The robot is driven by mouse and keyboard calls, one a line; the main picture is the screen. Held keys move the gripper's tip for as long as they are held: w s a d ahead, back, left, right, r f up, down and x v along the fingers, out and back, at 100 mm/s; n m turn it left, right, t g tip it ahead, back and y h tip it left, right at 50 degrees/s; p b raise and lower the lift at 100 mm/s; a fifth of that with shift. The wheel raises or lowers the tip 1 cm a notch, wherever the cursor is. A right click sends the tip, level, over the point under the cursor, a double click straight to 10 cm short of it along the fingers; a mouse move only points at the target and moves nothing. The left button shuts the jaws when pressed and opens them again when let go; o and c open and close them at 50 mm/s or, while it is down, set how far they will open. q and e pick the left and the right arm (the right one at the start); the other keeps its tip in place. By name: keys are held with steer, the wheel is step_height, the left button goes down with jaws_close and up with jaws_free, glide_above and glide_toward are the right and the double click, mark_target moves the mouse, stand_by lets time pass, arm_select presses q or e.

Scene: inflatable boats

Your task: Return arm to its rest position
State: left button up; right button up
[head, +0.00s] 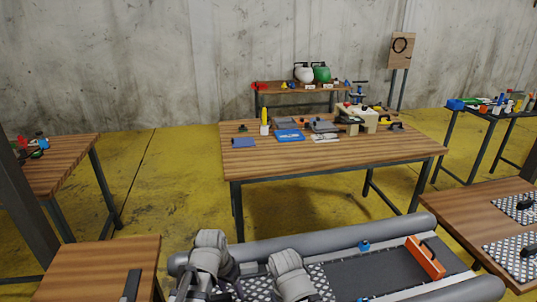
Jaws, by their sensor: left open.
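My grey arm parts (208,250) show at the bottom, left of the middle, in front of the grey inflatable boat (330,240). My left gripper (212,290) is low at the bottom edge by the boat's left end, partly cut off by the frame. It is open, and I see nothing held in it. Another grey arm part (290,277) shows just to its right, over the boat's patterned floor. My right gripper cannot be made out.
A wooden table (330,160) with tools stands ahead. Other tables flank it: left (65,170), near left (85,270), right (455,215). Yellow floor between them is clear.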

arm_select(q)
steer(key=s+a+n+y, duration=0.1)
steer(key=s+a+n, duration=0.2)
steer(key=a+n, duration=0.25)
steer(key=s+d+r+m+g+y+p, duration=0.1)
steer(key=s+d+r+m+p, duration=0.3)
steer(key=d+r+p, duration=0.6)
steer(key=shift+s+d+r+y+p, duration=0.3)
steer(key=shift+s+p, duration=0.1)
steer(key=shift+s, duration=0.6)
arm_select(e)
step_height(320, 180, up, 11)
steer(key=shift+f, duration=0.15)
